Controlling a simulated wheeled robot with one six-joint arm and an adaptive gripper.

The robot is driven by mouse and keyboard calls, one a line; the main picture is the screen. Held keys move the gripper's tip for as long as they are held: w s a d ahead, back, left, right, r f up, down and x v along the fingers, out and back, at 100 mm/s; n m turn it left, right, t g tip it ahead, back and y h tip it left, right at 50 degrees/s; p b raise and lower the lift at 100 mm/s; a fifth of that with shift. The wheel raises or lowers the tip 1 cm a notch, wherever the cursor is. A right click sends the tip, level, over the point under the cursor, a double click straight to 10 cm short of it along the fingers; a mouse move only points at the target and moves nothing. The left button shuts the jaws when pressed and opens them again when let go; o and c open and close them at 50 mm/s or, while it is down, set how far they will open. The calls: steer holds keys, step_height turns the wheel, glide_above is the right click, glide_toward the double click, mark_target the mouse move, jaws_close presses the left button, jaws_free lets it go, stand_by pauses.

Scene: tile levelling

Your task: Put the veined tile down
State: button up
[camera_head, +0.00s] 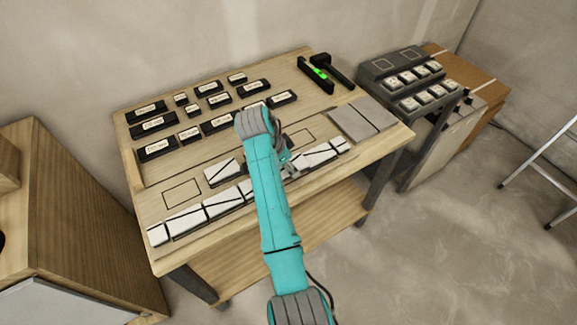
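White tiles with dark veins (228,200) lie in a row along the front of the wooden workbench (165,260). Another white veined tile (222,172) lies behind the row, just left of my arm. I cannot tell which one the task means. My gripper (287,162) is at the middle of the bench, low over the row and right of that single tile. My teal arm hides much of it and part of the row. Its fingers are too small and covered to show whether they hold a tile.
Thin rectangular outlines (182,193) mark the bench top. Labelled dark blocks (153,126) fill its back left. A level with a green vial (317,75) and a black tool (333,72) lie at the back. Grey plates (352,124) lie right. A dark rack (378,72) stands beyond.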

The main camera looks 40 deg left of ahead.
steer(key=shift+f, duration=0.55)
steer(key=o, duration=1.2)
steer(key=shift+f, duration=0.1)
